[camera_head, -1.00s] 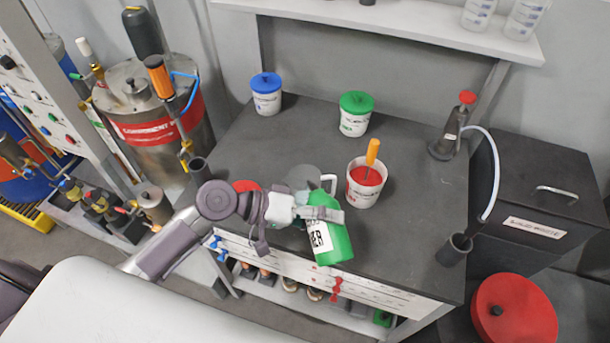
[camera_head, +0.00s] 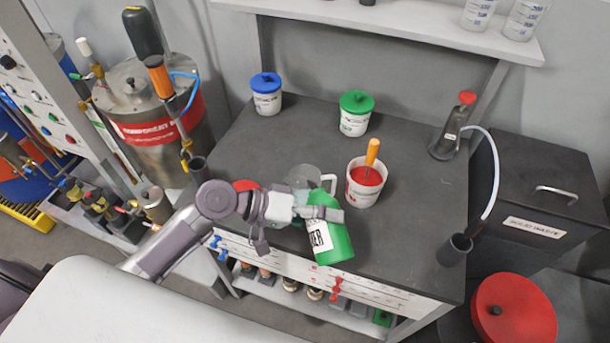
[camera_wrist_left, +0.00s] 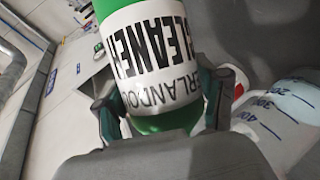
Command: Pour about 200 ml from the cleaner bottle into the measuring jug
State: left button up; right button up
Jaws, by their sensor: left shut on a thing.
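The green cleaner bottle (camera_head: 338,240) with a white label is over the near part of the dark bench in the head view. It is tilted. My left gripper (camera_head: 308,206) is shut around it, and the wrist view shows the fingers on both sides of its label (camera_wrist_left: 150,45). The clear measuring jug (camera_head: 304,176) stands on the bench just behind the gripper, partly hidden by it. Its blue scale marks show at the right of the wrist view (camera_wrist_left: 288,108). The bottle's mouth and any liquid flow cannot be made out. My right gripper is not in view.
A white tub with red contents (camera_head: 362,190) and an orange-handled tool stands right of the jug. Blue-lidded (camera_head: 266,98) and green-lidded (camera_head: 354,120) tubs stand farther back. A red lid (camera_head: 246,186) lies left of the jug. The bench's right part is mostly clear.

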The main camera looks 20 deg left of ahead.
pick_arm(q)
jog(key=shift+w+r+n+p, duration=0.1)
jog(key=shift+r+n+p, duration=0.2)
jog(key=shift+r, duration=0.05)
dwell(2.2)
notch_tip(320, 180, down, 5)
jog(key=m+t+y+b, duration=0.1)
jog(key=m+b, duration=0.2)
jog(key=shift+t+y+b, duration=0.3)
jog(key=shift+b, duration=0.1)
jog(key=shift+r+m+p, duration=0.15)
jog(key=shift+m+p, duration=0.15)
jog(key=shift+m, duration=0.1)
jog(key=shift+a+m+t+y, duration=0.1)
jog(key=shift+m+t+y, duration=0.2)
jog(key=shift+t+y, duration=0.1)
jog(key=shift+s+d+f+m+t+y+p, duration=0.25)
jog(key=shift+f+m+t, duration=0.25)
jog(key=shift+m+t, duration=0.25)
jog(key=shift+s+d+f+m+t+y+p, duration=0.2)
jog(key=shift+s+f+m+t+y+p, duration=0.25)
jog(key=shift+m, duration=0.4)
jog(key=shift+s+d+f+m+t+y+p, duration=0.1)
jog(key=shift+d+f+m+t+y+p, duration=0.1)
jog(key=shift+f+m+t, duration=0.45)
jog(key=shift+r, duration=0.15)
